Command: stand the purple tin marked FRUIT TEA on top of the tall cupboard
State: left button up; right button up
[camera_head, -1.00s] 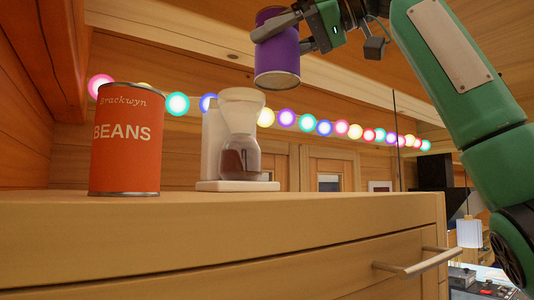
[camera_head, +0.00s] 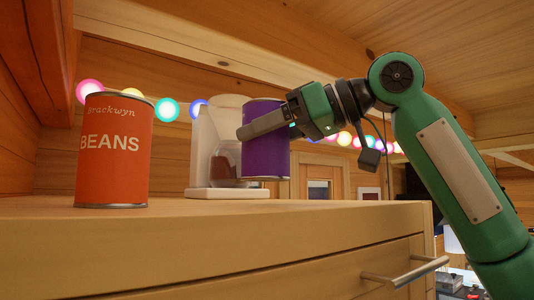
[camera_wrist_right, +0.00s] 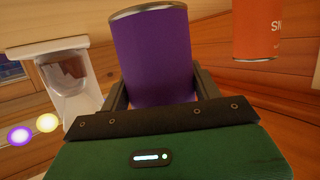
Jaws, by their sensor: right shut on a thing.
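The purple tin (camera_head: 265,152) is upright in my right gripper (camera_head: 262,128), which is shut on its sides. No lettering shows on the side facing me. In the head view the tin hangs in front of the coffee maker, its bottom a little above the cupboard top (camera_head: 330,212). In the right wrist view the purple tin (camera_wrist_right: 155,55) sits between the two fingers (camera_wrist_right: 160,92), and the picture is upside down. The tall cupboard is pale wood with a drawer front below its top. My left gripper is not in view.
An orange BEANS tin (camera_head: 114,155) stands on the cupboard top at the left. A white coffee maker (camera_head: 203,150) stands behind the purple tin. The top's front strip and right part are bare. A bar handle (camera_head: 405,272) sticks out from the drawer. A wooden beam (camera_head: 220,48) runs overhead.

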aim_at(267, 158)
notch_tip(267, 158, down, 3)
jog(key=shift+r+p, duration=0.1)
jog(key=shift+p, duration=0.3)
jog(key=shift+f, duration=0.25)
jog(key=shift+f, duration=0.15)
jog(key=o, duration=1.1)
